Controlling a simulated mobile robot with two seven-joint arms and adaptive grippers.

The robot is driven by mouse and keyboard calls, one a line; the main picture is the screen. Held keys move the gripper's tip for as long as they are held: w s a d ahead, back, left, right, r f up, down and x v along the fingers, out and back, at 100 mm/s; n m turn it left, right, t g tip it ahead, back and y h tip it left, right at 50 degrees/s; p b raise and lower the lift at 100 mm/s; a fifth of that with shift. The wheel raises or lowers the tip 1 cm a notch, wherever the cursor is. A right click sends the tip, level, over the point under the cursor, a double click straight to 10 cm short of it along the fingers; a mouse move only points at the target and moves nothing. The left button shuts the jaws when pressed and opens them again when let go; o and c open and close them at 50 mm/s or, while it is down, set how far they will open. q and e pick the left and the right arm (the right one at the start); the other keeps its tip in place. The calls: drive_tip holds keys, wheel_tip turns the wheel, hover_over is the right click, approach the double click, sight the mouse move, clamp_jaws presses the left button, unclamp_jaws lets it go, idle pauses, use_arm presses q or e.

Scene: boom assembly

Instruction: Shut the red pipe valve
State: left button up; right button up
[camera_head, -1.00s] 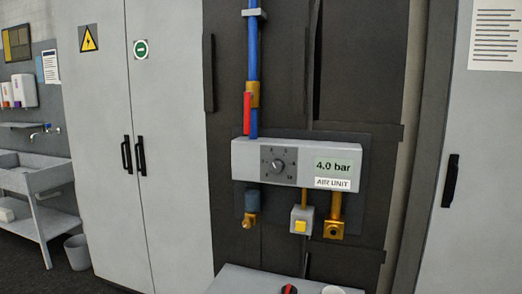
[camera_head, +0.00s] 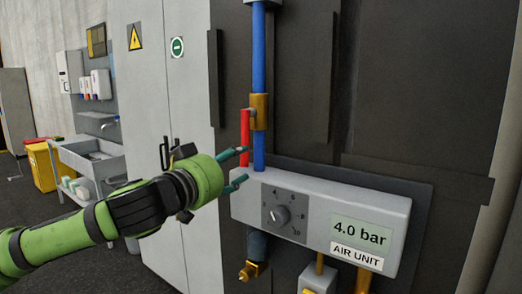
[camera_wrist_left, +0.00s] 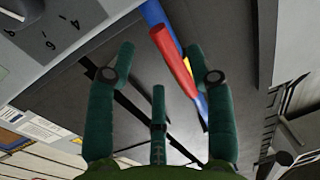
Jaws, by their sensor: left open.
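The red valve handle (camera_head: 245,138) hangs straight down from a brass valve body (camera_head: 260,112), alongside the vertical blue pipe (camera_head: 259,50). My left gripper (camera_head: 240,166) comes in from the left with its teal fingers spread and empty. Its fingertips are near the handle's lower end, just above the air unit; contact cannot be told. In the left wrist view the red handle (camera_wrist_left: 174,62) lies ahead of the open fingers (camera_wrist_left: 160,62), toward the right finger, with the blue pipe (camera_wrist_left: 158,18) behind it. My right gripper is not in view.
The grey air unit (camera_head: 310,187) with a dial (camera_head: 278,215) and a 4.0 bar display (camera_head: 361,233) juts out just below the handle. Dark wall panels (camera_head: 300,90) stand behind. A pale cabinet (camera_head: 165,100) stands to the left, with a sink (camera_head: 92,158) beyond.

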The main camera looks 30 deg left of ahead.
sight(246, 157)
use_arm(q)
drive_tip(key=w, duration=0.1)
drive_tip(key=w+p, duration=0.2)
drive_tip(key=shift+w+a+r, duration=0.15)
drive_tip(key=shift+a+r, duration=0.1)
drive_tip(key=shift+r, duration=0.05)
drive_tip(key=shift+w+f+p, duration=0.15)
drive_tip(key=shift+w+p, duration=0.5)
drive_tip(key=shift+w, duration=0.45)
drive_tip(key=shift+w+d+f, duration=0.1)
drive_tip(key=shift+w+f, duration=0.05)
drive_tip(key=shift+w, duration=0.15)
drive_tip(key=shift+s, duration=0.1)
clamp_jaws()
use_arm(e)
drive_tip(key=s+r, duration=0.1)
drive_tip(key=s+a+r, duration=0.1)
drive_tip(key=r, duration=0.1)
drive_tip(key=shift+s+r, duration=0.1)
drive_tip(key=shift+r, duration=0.2)
